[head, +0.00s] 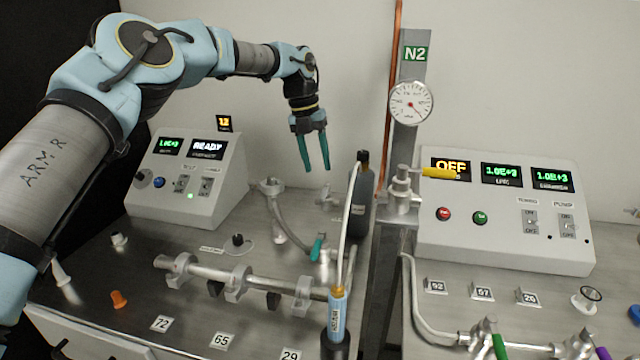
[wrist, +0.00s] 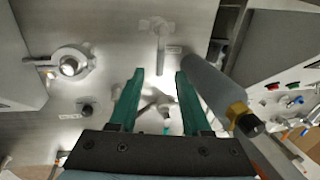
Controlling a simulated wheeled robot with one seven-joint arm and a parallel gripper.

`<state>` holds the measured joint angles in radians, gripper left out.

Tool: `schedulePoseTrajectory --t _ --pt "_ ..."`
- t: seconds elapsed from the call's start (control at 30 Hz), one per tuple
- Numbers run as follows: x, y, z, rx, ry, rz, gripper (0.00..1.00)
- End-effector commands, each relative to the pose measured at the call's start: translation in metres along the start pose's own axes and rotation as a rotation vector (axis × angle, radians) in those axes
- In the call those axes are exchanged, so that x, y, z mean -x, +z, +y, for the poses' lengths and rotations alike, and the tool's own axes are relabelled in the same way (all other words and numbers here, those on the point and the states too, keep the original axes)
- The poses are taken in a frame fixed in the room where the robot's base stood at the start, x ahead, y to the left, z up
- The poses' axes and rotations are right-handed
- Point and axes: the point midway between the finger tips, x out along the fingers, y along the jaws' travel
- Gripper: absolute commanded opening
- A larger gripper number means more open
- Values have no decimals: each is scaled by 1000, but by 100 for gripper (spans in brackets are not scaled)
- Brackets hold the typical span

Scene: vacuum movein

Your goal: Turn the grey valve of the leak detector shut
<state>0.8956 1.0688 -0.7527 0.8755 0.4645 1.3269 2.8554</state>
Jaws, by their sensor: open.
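The leak detector (head: 188,175) is the grey box at the left of the bench, its displays lit and one reading READY. A grey metal fitting (head: 270,187) stands just right of it. In the wrist view a round grey fitting with a side arm (wrist: 70,62) lies left of my fingers, and a grey T-shaped part (wrist: 160,30) lies ahead of them. I cannot tell for certain which is the grey valve, or its setting. My gripper (head: 318,168) is open and empty, pointing down above the bench behind these fittings; it also shows in the wrist view (wrist: 157,75), touching nothing.
A dark bottle (head: 361,205) stands close to the right of my gripper. A black knob (head: 238,243), a teal-handled valve (head: 317,250) and a horizontal metal pipe (head: 210,273) lie nearer. A grey post (head: 410,60) with a gauge rises at right, beside another control box (head: 505,235).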

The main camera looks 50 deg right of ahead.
Motion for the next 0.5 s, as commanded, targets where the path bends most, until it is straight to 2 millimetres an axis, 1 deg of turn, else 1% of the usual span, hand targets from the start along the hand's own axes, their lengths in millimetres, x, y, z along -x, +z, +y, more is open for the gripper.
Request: schedulePoseTrajectory --t 0.1,0.2,0.33,0.5 --pt "19 0 0 -1 1 -3 48" --pt "31 0 0 0 0 -1 48" --pt "39 0 0 0 0 1 48" --pt "40 0 0 -1 0 2 48"
